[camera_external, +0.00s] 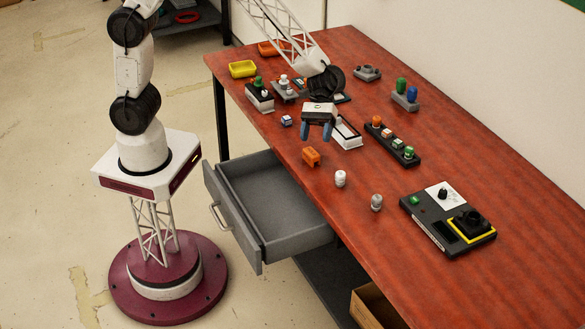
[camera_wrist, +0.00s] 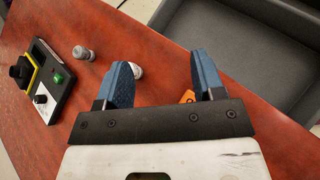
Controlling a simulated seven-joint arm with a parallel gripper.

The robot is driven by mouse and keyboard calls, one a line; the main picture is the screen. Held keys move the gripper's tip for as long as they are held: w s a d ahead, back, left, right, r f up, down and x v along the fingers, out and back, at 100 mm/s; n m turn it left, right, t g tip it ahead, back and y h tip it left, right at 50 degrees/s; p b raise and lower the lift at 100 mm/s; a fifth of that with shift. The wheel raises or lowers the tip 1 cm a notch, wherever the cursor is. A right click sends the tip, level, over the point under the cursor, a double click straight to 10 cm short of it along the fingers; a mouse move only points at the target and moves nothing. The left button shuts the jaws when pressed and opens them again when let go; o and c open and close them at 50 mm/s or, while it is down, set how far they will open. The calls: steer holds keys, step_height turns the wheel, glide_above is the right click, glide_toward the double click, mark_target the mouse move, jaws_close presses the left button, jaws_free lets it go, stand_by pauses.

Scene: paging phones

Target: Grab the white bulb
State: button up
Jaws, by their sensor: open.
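The white bulb (camera_external: 340,178) stands on the red table near its front edge in the external view. In the wrist view the white bulb (camera_wrist: 138,70) shows just past one blue finger, which partly hides it. My gripper (camera_external: 316,133) is above the table, up and to the left of the bulb in the external view, apart from it. In the wrist view my gripper (camera_wrist: 162,74) has its two blue fingers spread with nothing held between them.
A grey bulb (camera_external: 376,202) stands right of the white one. An orange block (camera_external: 311,157) sits below my gripper. A control box (camera_external: 447,222) lies further right, and a black strip with coloured pieces (camera_external: 393,143) lies behind. An open grey drawer (camera_external: 262,220) juts from the table's front.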

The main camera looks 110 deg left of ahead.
mark_target(341, 173)
steer(key=w+f+n, duration=0.1)
steer(key=w+f, duration=0.1)
steer(key=w+a+f+n+t+h, duration=0.1)
steer(key=w+f, duration=0.2)
steer(key=w+a+f+n+t, duration=0.1)
steer(key=w+f+n, duration=0.1)
steer(key=shift+w+a+f+h, duration=0.15)
steer(key=shift+w+h, duration=0.15)
steer(key=shift+h, duration=0.1)
steer(key=shift+x, duration=1.3)
steer(key=shift+x, duration=2.65)
steer(key=shift+w, duration=0.15)
steer(key=c, duration=1)
steer(key=shift+r, duration=0.25)
